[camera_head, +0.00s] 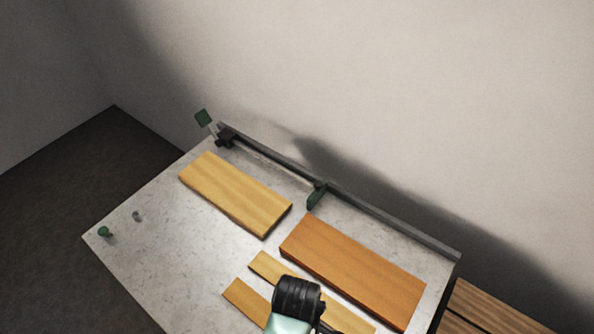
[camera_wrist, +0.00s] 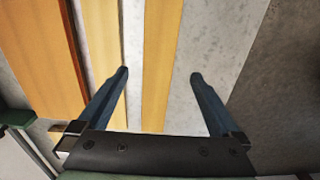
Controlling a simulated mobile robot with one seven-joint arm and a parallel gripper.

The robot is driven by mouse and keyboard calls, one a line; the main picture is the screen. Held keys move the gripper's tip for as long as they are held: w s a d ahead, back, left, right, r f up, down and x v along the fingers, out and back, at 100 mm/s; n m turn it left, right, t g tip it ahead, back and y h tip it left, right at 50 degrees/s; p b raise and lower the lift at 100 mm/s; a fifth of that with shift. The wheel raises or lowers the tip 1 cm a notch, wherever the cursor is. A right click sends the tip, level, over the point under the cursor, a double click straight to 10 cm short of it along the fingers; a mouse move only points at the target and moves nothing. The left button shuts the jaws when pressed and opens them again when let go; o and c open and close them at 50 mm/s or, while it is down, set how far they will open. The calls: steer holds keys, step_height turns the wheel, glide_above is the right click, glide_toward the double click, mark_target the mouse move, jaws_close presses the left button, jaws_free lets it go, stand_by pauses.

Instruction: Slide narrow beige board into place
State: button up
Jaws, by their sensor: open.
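Two narrow yellowish-beige boards lie parallel on the table in the head view. The inner one (camera_head: 264,265) is beside the wide orange board, and the outer one (camera_head: 243,298) is nearer the front edge. Both are partly hidden by my arm. In the wrist view, the inner board (camera_wrist: 103,35) is left of my gripper (camera_wrist: 159,76), and the outer board (camera_wrist: 162,50) runs between its open fingers. I cannot tell which board is the one named. The fingers appear apart from it, with nothing held. The fingertips are hidden in the head view.
A wide orange board (camera_head: 355,268) and a wide yellow board (camera_head: 235,193) lie on the pale speckled table (camera_head: 165,240). A dark rail runs along the back, with a green stop (camera_head: 316,195) between the wide boards. A green knob (camera_head: 104,232) sits at the left corner.

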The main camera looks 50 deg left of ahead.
step_height(320, 180, down, 9)
steer(key=shift+f, duration=0.15)
stand_by(0.4)
